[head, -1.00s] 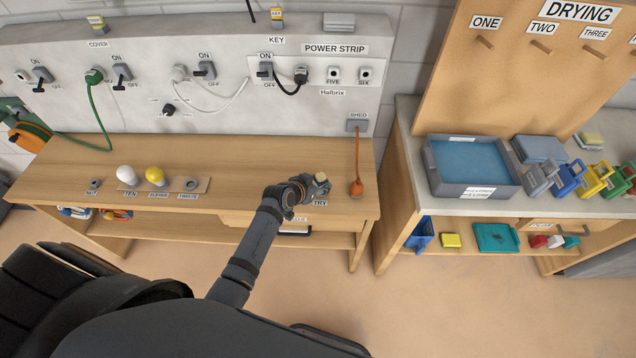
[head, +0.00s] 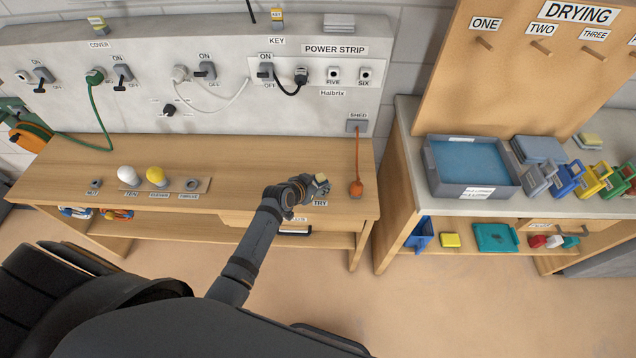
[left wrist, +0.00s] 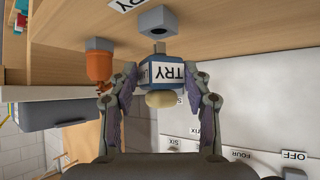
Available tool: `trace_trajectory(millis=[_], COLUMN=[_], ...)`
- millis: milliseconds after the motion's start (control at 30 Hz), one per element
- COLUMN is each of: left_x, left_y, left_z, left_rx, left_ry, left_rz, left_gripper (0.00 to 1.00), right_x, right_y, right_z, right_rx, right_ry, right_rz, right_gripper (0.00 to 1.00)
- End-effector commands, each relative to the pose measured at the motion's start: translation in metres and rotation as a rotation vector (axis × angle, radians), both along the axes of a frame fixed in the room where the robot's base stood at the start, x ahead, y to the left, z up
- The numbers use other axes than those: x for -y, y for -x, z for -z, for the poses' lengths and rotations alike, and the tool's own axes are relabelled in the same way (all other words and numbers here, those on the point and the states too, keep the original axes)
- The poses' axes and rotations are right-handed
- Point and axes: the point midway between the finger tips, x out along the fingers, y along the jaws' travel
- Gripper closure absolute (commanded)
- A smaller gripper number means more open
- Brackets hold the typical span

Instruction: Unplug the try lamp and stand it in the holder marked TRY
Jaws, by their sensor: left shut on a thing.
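The try lamp, a blue block marked TRY (left wrist: 162,75) with a cream top (left wrist: 160,99), is held between both fingers of my left gripper (left wrist: 160,82). The left wrist view is upside down, so the lamp stands upright with its short pin pointing to the bench. The grey holder (left wrist: 157,20) with a round hole sits just beyond the pin, by a white label. In the head view my left gripper (head: 316,187) is at the bench's right end, above the TRY label (head: 320,203), and mostly hides the holder. My right gripper is not in view.
An orange plug (head: 356,188) on a cord stands right of the gripper; it also shows in the left wrist view (left wrist: 98,65). The power strip (head: 330,75) is behind. Bulbs (head: 156,176) stand farther left. The bench between is clear.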

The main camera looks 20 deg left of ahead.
Motion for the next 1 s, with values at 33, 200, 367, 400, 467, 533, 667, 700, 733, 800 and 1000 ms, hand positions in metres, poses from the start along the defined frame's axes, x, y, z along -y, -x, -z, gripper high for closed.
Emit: trace_trajectory(millis=[33,200,367,400,467,533,667,700,733,800,1000], left_x=[-0.0001,-0.0001,-0.0001,0.0000,0.0000,0.0000,0.0000,0.0001,0.0000,0.0001,0.0000], left_y=[-0.0001,-0.0003,-0.0003,-0.0003,-0.0003,-0.0003,-0.0004,-0.0003,-0.0002,-0.0004,-0.0005], left_z=[-0.0002,-0.0003,-0.0010,-0.0007,-0.0004,-0.0004,0.0007,0.0014,0.0021,0.0039,0.0089], left_rx=[0.001,0.001,0.002,0.002,0.002,0.002,0.002,0.002,0.002,0.002,0.002], left_ry=[0.000,0.000,0.000,0.000,0.000,0.000,0.000,0.000,0.000,0.000,0.000], left_rz=[0.000,0.000,0.007,0.008,0.008,0.008,0.008,0.008,0.008,0.008,0.008], left_gripper=[0.95,0.95,0.95,0.95,0.95,0.95,0.95,0.95,0.95,0.95,0.95], right_x=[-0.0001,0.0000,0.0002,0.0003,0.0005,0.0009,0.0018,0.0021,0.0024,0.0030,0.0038], right_y=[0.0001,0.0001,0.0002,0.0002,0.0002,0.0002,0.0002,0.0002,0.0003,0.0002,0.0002], right_z=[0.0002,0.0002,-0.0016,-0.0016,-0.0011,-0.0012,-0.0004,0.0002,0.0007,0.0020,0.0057], right_rx=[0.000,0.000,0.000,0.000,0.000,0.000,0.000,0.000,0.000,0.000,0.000], right_ry=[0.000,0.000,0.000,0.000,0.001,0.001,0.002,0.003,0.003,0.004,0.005], right_rz=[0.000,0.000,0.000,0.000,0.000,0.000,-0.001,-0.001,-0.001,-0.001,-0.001], right_gripper=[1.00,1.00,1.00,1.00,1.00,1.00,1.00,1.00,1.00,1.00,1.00])
